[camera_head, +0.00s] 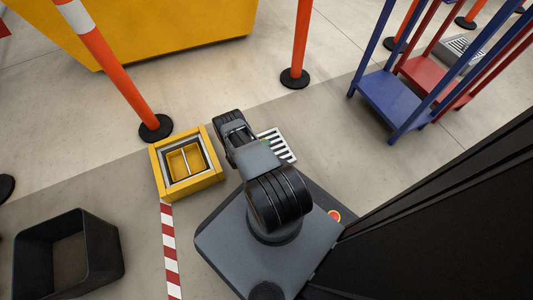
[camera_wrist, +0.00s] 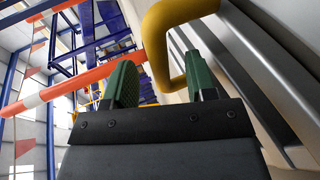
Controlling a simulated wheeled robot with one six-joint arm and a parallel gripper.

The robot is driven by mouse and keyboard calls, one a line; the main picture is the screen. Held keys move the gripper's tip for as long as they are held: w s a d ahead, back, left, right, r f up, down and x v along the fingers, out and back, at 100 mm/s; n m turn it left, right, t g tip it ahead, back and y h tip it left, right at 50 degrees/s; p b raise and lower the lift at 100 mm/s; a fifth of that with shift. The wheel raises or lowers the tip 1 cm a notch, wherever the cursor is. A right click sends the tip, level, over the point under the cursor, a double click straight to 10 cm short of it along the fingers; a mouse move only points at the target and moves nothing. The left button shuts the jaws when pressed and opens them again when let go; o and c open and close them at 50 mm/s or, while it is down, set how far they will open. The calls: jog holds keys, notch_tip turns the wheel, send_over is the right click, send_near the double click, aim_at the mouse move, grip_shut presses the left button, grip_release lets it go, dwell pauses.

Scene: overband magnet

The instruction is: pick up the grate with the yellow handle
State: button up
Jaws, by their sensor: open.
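The grate (camera_head: 283,153) shows in the head view as a pale panel with dark slots, just past my arm, which hides part of it. In the wrist view its grey metal bars (camera_wrist: 265,75) run down the right side. Its yellow handle (camera_wrist: 160,45) is a thick bent bar close in front of my gripper (camera_wrist: 163,80). The two green fingers are apart. The handle shows in the gap between them, its lower end near the right finger. I cannot tell whether it touches either finger. My gripper is open and holds nothing.
A square yellow frame (camera_head: 208,179) with a recessed opening stands left of my arm. A black bin (camera_head: 108,262) is at lower left. Orange posts (camera_head: 301,45) stand behind. A blue stand (camera_head: 392,98) is at upper right. Floor between the grate and blue stand is clear.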

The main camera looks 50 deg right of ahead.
jog(key=shift+x, duration=0.9)
jog(key=shift+c, duration=0.5)
grip_shut()
jog(key=shift+a, duration=0.1)
